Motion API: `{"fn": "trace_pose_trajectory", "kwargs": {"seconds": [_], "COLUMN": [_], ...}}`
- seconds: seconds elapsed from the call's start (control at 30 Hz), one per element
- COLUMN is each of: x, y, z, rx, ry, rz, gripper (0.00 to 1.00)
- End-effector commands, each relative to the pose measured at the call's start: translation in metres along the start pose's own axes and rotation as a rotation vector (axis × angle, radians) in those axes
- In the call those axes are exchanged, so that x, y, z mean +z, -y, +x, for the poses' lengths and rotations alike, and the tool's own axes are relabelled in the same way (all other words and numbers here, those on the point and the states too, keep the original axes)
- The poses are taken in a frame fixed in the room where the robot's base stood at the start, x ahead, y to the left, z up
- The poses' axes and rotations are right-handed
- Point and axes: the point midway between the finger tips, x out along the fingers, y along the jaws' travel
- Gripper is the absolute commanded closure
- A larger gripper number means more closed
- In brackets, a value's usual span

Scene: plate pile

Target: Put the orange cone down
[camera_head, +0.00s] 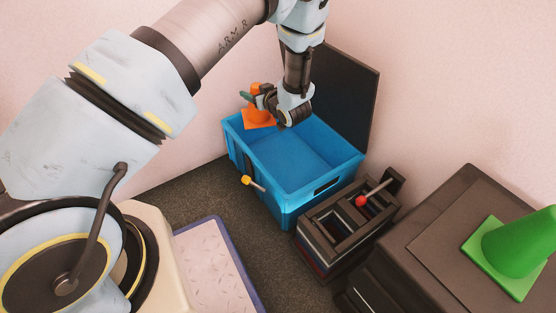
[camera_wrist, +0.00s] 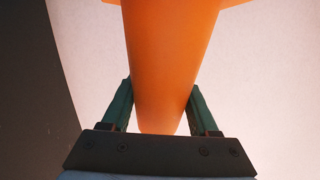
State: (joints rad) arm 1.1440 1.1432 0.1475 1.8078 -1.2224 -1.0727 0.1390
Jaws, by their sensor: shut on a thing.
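The orange cone (camera_head: 258,118) is at the back left corner of the blue crate in the head view, with its square base low. It fills the middle of the wrist view (camera_wrist: 170,60), its narrow end toward my gripper. My gripper (camera_head: 248,96) is shut on the cone near its narrow end, with one green finger on each side, as the wrist view (camera_wrist: 160,105) also shows. The cone appears above or at the crate's rim; I cannot tell whether it touches the rim.
The open blue crate (camera_head: 335,165) looks empty, and a dark panel (camera_head: 350,95) stands behind it. A dark slotted box (camera_head: 345,225) with a red-knobbed lever stands at its front right. A green cone (camera_head: 515,250) stands on a dark cabinet (camera_head: 430,235). A pale mat (camera_head: 215,270) lies at the lower left.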

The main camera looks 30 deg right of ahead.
Motion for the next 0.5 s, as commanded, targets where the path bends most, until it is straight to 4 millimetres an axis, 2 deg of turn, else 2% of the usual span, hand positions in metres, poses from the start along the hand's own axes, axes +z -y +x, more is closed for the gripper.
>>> {"fn": "trace_pose_trajectory", "kwargs": {"seconds": [0.3, 0.5], "x": [0.076, 0.114], "y": [0.000, 0.000], "z": [0.023, 0.035], "rx": [-0.002, -0.001], "ry": [-0.001, -0.001], "rz": [0.003, 0.000], "gripper": [1.00, 1.00]}}
